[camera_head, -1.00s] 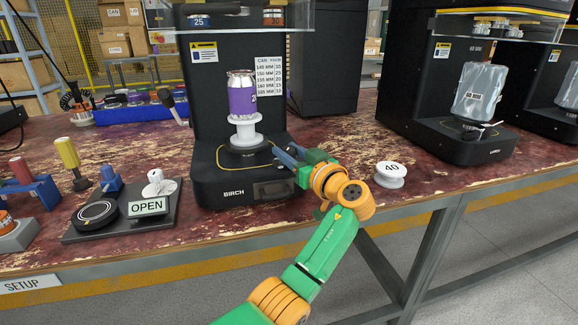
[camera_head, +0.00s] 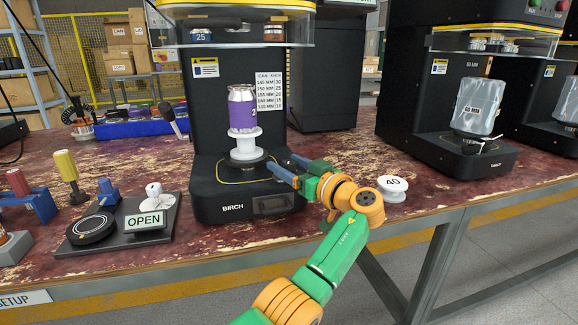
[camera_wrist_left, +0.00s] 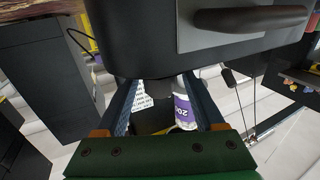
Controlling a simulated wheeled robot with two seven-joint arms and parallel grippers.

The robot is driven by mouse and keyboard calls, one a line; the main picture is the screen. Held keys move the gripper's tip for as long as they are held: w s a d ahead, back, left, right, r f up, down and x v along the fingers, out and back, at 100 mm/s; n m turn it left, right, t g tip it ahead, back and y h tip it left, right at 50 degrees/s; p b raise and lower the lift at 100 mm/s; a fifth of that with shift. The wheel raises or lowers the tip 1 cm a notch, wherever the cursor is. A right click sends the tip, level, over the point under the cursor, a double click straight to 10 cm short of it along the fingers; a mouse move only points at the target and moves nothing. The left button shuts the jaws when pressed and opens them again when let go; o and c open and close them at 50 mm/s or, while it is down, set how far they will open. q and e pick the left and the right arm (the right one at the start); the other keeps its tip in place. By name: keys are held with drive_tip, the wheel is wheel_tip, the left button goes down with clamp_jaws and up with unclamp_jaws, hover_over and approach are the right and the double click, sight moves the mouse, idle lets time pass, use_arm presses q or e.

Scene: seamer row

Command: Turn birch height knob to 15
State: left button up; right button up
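The Birch machine (camera_head: 233,208) stands on the bench with a purple-and-silver can (camera_head: 242,112) upright on its white pedestal (camera_head: 245,143). A dark round part (camera_head: 246,165) lies under the pedestal; no knob scale is readable. My left gripper (camera_head: 280,163) reaches over the right side of the machine's base, fingers pointing toward the pedestal. In the left wrist view the fingers (camera_wrist_left: 160,82) are apart, with a dark part of the machine showing between their tips. I cannot tell whether they touch it. The can (camera_wrist_left: 183,108) shows beyond them. My right gripper is not in view.
A can/knob chart (camera_head: 269,91) is on the machine's back panel. A white spool marked 40 (camera_head: 392,188) stands right of my arm. An OPEN sign (camera_head: 146,221) and black disc (camera_head: 90,229) sit on a plate at left. Another machine (camera_head: 455,155) stands at right.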

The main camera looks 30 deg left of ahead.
sight(294, 169)
use_arm(q)
drive_tip(key=v, duration=0.7)
drive_tip(key=shift+f, duration=0.1)
